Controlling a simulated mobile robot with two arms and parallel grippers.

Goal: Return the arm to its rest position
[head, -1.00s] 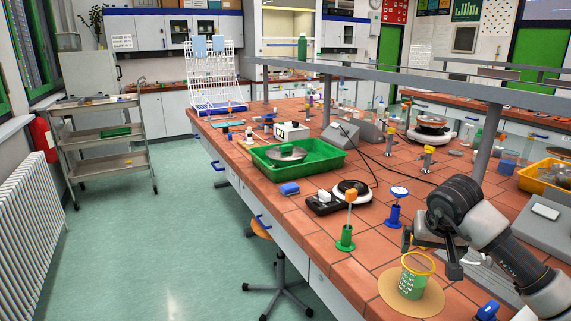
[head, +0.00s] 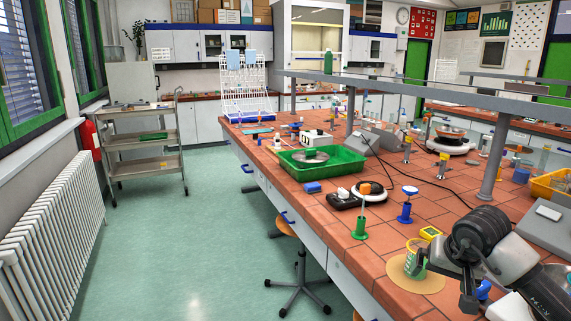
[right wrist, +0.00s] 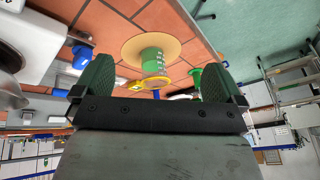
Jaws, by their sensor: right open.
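My right gripper (head: 446,273) is open and empty at the near right of the bench in the head view. One finger overlaps the cup's right side in that view. In the right wrist view the picture is upside down, and the open fingers (right wrist: 158,86) are spread wide. The cup (right wrist: 151,62) and mat (right wrist: 133,50) show beyond and between them. My left gripper is not in view.
A green tray (head: 349,170) is farther back. A grey rail post (head: 491,170) rises at the right.

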